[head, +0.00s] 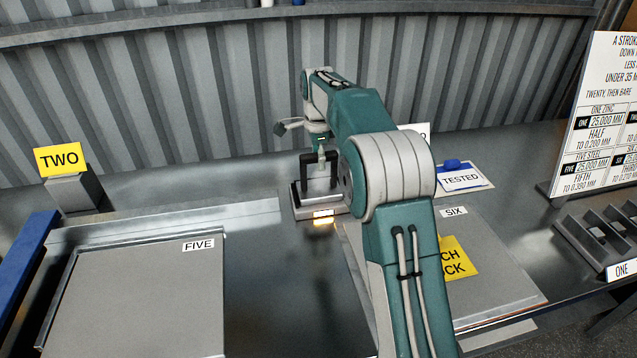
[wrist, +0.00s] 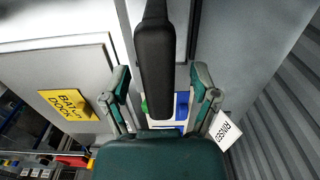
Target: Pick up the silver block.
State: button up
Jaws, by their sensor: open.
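I cannot make out a silver block for certain in either view. My gripper (wrist: 162,72) is open in the wrist view, its two teal and grey fingers spread apart. A black bar (wrist: 154,60) runs between the fingers, close to the camera, and hides what lies behind it. In the head view my gripper (head: 306,138) is small and partly hidden by my arm. It is just above a black arch-shaped stand (head: 306,172) on a low silver base with a lit label (head: 324,213). I cannot tell whether they touch.
A large plate labelled FIVE (head: 140,300) lies at the left, a plate labelled SIX (head: 500,270) at the right. A TESTED card (head: 462,178) and a slotted rack (head: 590,240) are at right. A corrugated wall closes the back.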

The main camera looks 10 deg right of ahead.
grip_shut()
jog(key=shift+r, duration=0.1)
